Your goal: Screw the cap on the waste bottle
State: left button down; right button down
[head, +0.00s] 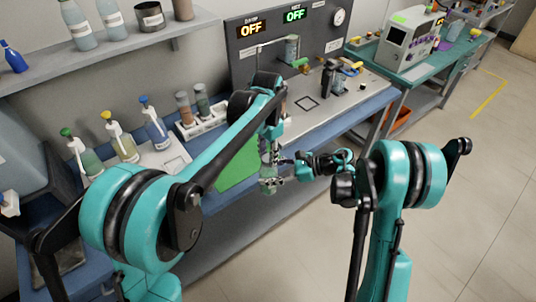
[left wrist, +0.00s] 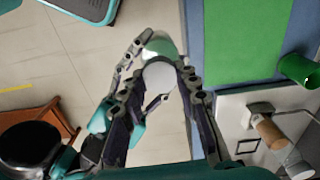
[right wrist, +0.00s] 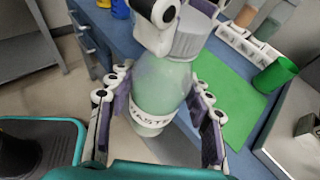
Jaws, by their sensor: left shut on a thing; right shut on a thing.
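The waste bottle (right wrist: 165,85), pale green and see-through with a white "WASTE" label, is held off the bench in front of its edge; it also shows in the head view (head: 267,171). My right gripper (right wrist: 155,120) is shut around its body. The grey cap (right wrist: 193,38) is at the bottle's top; its pale round face shows in the left wrist view (left wrist: 159,77). My left gripper (left wrist: 158,80) is shut on the cap from above. Fingers hide the cap's lower edge, so I cannot tell how far it is threaded.
A green mat (head: 237,172) lies on the blue bench beside the bottle. A green cup (left wrist: 298,68) stands by the mat. Several squeeze bottles stand at the left, near a white rack (head: 205,122). Open floor (head: 470,180) lies to the right.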

pick_arm(q)
jog(key=c, duration=1)
grip_release()
jog(key=shift+c, duration=0.2)
notch_tip(320, 180, up, 12)
jog(key=shift+a, duration=0.1)
